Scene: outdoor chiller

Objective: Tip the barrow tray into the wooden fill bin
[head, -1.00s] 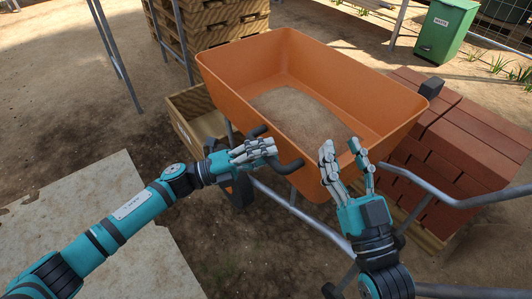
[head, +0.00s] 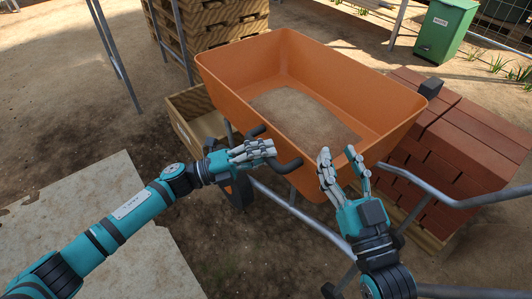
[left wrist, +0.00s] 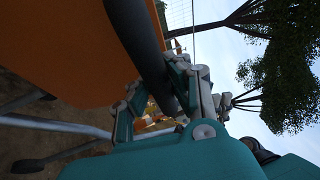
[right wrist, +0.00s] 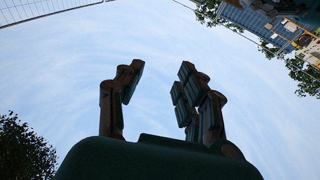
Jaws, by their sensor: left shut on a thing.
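The orange barrow tray (head: 240,92) stands in the middle of the head view with a layer of sandy fill (head: 305,115) in it. The wooden fill bin (head: 182,122) is on the ground just left of the tray, partly hidden behind it. My left gripper (head: 268,149) is shut on the dark tip handle (head: 290,164) at the tray's near left side. The dark bar (left wrist: 148,50) also runs through its fingers in the left wrist view. My right gripper (head: 340,160) is open and empty, fingers up, in front of the tray's near wall.
A stack of red bricks (head: 465,140) stands right of the tray. The barrow's grey tube frame (head: 440,198) runs along the right. Stacked wooden pallets (head: 215,25) stand behind the bin. A green waste bin (head: 446,30) is at the back right. A pale slab (head: 100,210) lies at left.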

